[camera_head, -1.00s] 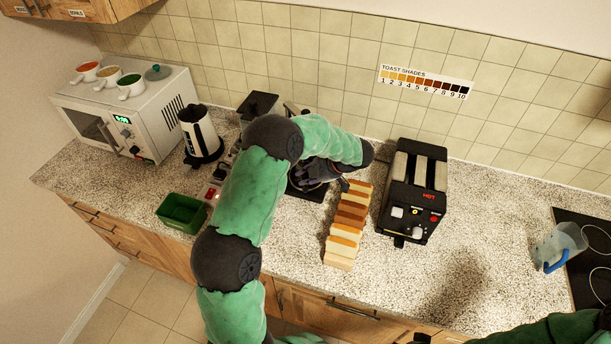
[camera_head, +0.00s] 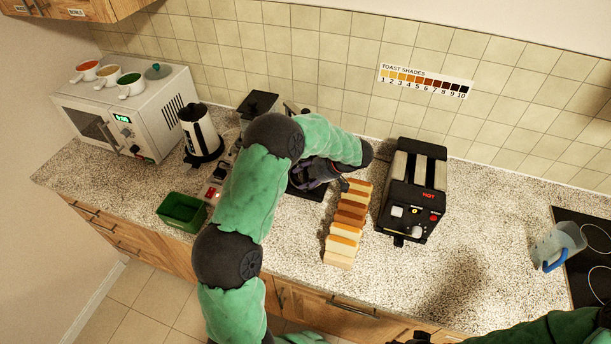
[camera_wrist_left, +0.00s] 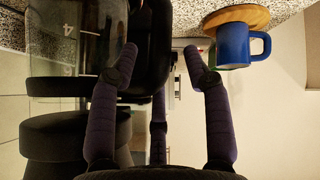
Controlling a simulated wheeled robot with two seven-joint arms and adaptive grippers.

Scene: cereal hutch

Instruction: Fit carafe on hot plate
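The glass carafe (camera_wrist_left: 70,38) with a black band and a mark "4" fills the upper left of the left wrist view. A black curved part (camera_wrist_left: 152,45), seemingly its handle, lies between the fingers of my left gripper (camera_wrist_left: 160,60). Those fingers are spread; the picture-right fingertip stands apart from the black part. I cannot tell whether the other finger touches it. In the head view my left gripper (camera_head: 318,174) is over a black plate (camera_head: 306,192), and my arm hides most of this area. I cannot make out the hot plate for sure.
A row of bread slices (camera_head: 349,222) and a black toaster (camera_head: 413,190) stand right of the gripper. A kettle (camera_head: 201,135), green bin (camera_head: 182,212) and microwave (camera_head: 130,112) are left. A blue mug (camera_wrist_left: 233,45) shows in the wrist view. The right counter is mostly clear.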

